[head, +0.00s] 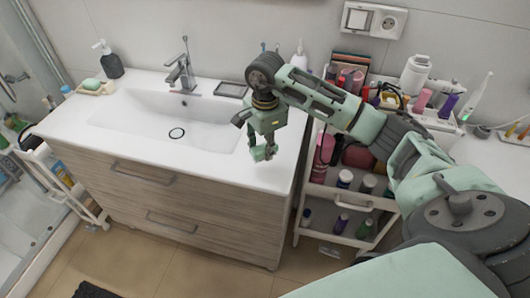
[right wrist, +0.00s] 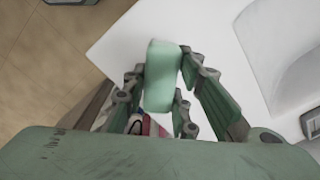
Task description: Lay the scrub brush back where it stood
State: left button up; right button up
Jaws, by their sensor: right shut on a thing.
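My right gripper (head: 262,153) points down over the right end of the white sink counter (head: 278,172). In the right wrist view its fingers (right wrist: 170,100) are shut on a pale green, block-shaped thing, which I take to be the scrub brush (right wrist: 163,65). In the wrist view the brush stands out beyond the fingers against the white counter. Its lower part is hidden by the fingers, and I cannot tell whether it touches the counter. My left gripper is not in view.
The basin (head: 125,118) lies left of my gripper. A black tray (head: 231,89) and a tap (head: 182,70) are at the back. A crowded white cart (head: 322,192) stands right of the counter. A soap dish (head: 93,90) and dark bottle (head: 112,62) are far left.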

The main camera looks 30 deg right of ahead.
jog(key=shift+w+f, duration=0.15)
jog(key=shift+f, duration=0.05)
notch_tip(320, 180, down, 3)
jog(key=shift+f+p, duration=0.1)
jog(key=shift+p, duration=0.75)
jog(key=shift+f, duration=0.25)
jog(key=shift+f, duration=0.25)
jog(key=o, duration=1)
jog(key=shift+r, duration=0.2)
